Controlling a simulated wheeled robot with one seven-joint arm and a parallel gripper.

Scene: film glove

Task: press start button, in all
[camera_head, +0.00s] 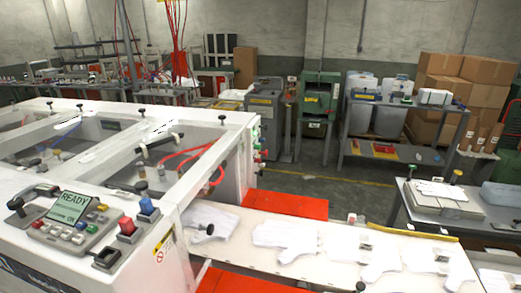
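A white machine (185,185) fills the left of the view. On its near left corner is a control panel (68,226) with a lit green screen (70,207) reading "READY" and a second line ending in "ON". Small coloured keys sit below and right of the screen. A large red button (126,226) and a blue knob (146,205) stand right of the panel. Small green and red buttons (262,153) show on the machine's right end. No label marks which one is the start button. My gripper is not in view.
White film gloves (285,235) lie along a pale conveyor table (330,250) beside the machine, with red panels (290,204) next to it. A grey bench (425,210) stands at the right. Racks, bins and cardboard boxes (490,72) line the back; grey floor (330,190) lies between.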

